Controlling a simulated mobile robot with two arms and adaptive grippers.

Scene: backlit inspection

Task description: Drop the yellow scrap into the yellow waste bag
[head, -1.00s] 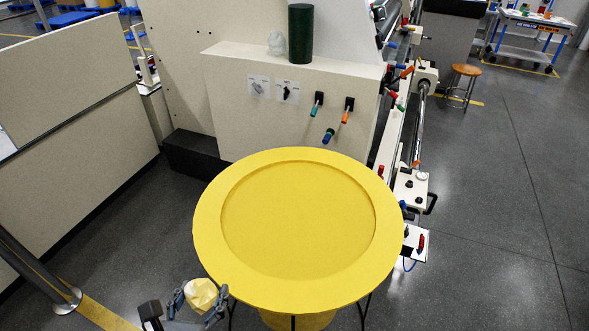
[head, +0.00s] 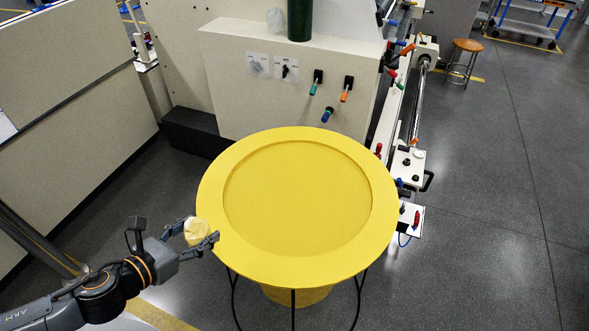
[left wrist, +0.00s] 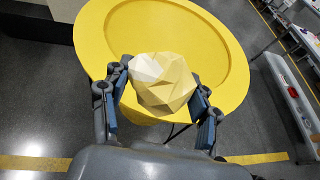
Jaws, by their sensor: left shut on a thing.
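The yellow waste bag (head: 380,205) is a wide round yellow rim on a black wire stand, with a shallow round recess in its middle. It also shows in the left wrist view (left wrist: 240,75). My left gripper (head: 203,238) is at the left edge of the rim. It is shut on the yellow scrap (head: 197,231), a pale yellow crumpled, faceted lump. In the left wrist view the scrap (left wrist: 163,82) sits between both fingers, with the rim behind it. The scrap is not over the recess. My right gripper is not in view.
A beige machine (head: 225,95) with coloured knobs stands behind the bag, with levers and rails along its right side. A beige panel (head: 70,110) stands at the left. A wooden stool (head: 466,46) is at the back right. The floor on the right is clear.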

